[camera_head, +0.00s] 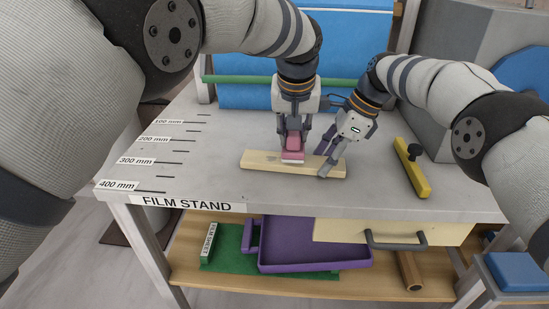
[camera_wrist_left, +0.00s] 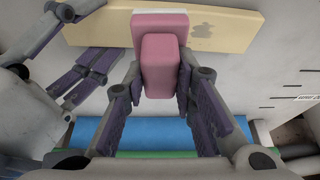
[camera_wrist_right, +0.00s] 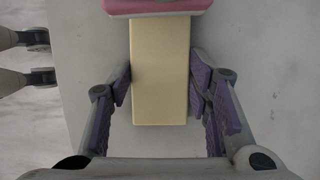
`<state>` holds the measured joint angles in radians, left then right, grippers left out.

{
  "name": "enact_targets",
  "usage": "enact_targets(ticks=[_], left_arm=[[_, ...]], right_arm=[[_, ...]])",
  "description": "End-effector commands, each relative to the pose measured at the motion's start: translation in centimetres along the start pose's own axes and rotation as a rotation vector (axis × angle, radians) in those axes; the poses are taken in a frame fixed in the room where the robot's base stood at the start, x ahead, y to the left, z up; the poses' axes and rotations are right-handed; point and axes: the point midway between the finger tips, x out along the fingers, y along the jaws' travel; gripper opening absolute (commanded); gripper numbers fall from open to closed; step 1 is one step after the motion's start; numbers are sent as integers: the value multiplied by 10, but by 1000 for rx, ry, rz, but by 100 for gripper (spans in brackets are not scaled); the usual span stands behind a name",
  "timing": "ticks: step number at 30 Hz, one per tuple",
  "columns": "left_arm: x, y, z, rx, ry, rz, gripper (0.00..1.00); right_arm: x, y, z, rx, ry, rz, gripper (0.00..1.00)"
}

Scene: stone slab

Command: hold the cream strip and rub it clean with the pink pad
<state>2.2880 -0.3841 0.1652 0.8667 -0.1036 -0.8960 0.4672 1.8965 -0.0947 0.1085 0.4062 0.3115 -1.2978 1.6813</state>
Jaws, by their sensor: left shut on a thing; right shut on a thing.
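The cream strip (camera_head: 258,161) lies flat on the grey slab near its front edge. My left gripper (camera_head: 293,138) is shut on the pink pad (camera_head: 293,150), whose white underside edge is on or just above the strip's middle. In the left wrist view the pad (camera_wrist_left: 160,66) sits between the fingers, and a grey smudge (camera_wrist_left: 202,31) shows on the strip beside it. My right gripper (camera_head: 327,161) is shut on the strip's right end. In the right wrist view its fingers stand either side of the strip (camera_wrist_right: 160,75); the pad (camera_wrist_right: 155,6) shows at the top edge.
A yellow bar with a black knob (camera_head: 412,168) lies at the slab's right. A blue roll (camera_head: 250,95) and a green bar (camera_head: 237,79) are behind. A purple tray (camera_head: 310,245) is on the shelf below. The slab's left side, with a printed scale, is clear.

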Motion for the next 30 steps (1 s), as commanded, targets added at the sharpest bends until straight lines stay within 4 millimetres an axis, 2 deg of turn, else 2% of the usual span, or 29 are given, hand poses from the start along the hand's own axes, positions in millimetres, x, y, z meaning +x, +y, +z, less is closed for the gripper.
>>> enact_targets(ticks=[15,25,26,28,30], left_arm=[[-56,-36,-28,-6,9,-7,0],[-63,-41,-31,-4,8,-8,0],[-63,-41,-31,-4,8,-8,18],[-63,-41,-31,-5,8,-8,2],[-63,-41,-31,-5,8,-8,0]], right_arm=[[2,1,-4,5,3,6,0],[1,1,-4,5,4,6,0],[1,1,-4,5,4,6,0],[1,1,-4,5,5,5,0],[1,1,-4,6,5,5,0]])
